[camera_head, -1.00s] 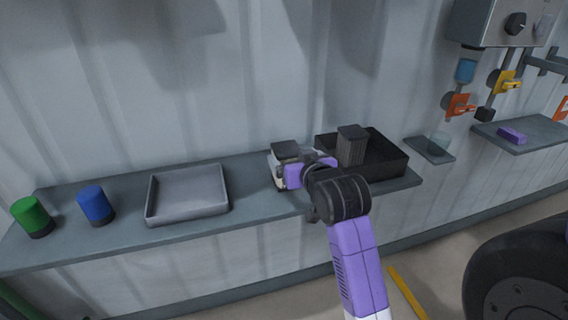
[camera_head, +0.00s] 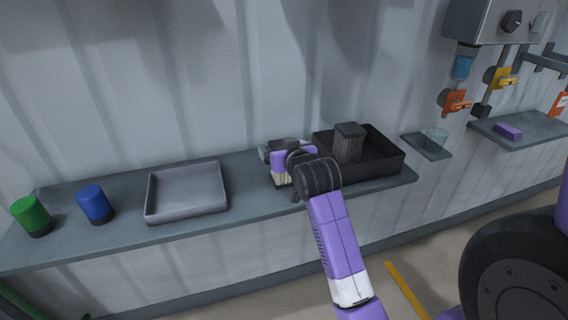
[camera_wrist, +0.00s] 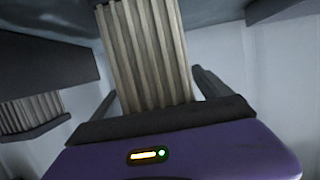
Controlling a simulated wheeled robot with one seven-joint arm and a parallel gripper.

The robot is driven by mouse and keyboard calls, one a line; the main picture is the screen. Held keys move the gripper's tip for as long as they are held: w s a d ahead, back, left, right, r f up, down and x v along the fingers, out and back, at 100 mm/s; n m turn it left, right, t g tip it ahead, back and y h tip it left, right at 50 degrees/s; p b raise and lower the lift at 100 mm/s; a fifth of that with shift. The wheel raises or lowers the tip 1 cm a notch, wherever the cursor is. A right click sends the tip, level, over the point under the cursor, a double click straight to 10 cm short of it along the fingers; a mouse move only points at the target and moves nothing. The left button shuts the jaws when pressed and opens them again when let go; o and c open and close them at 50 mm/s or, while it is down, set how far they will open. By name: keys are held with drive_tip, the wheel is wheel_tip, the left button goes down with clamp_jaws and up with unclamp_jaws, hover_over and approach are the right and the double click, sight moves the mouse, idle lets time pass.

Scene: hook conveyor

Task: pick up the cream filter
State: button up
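The cream filter, pleated with a dark grey cap, stands on the shelf left of the black bin. In the wrist view its pleats (camera_wrist: 148,55) rise straight ahead of my gripper. In the head view my gripper (camera_head: 290,160) covers most of it, and a strip of cream pleats shows below the purple gripper body. In the wrist view the dark fingers of my gripper (camera_wrist: 158,92) stand to the left and right of the filter. They look open, with a small gap on each side. The filter's base is hidden behind the gripper body.
An empty grey tray (camera_head: 188,208), a blue cylinder (camera_head: 95,204) and a green one (camera_head: 32,214) are on the shelf (camera_head: 125,232) to the left. The wall is close behind.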

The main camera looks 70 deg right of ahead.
drive_tip(key=c, duration=1.4)
drive_tip(key=shift+r, duration=0.1)
drive_tip(key=shift+c, duration=0.2)
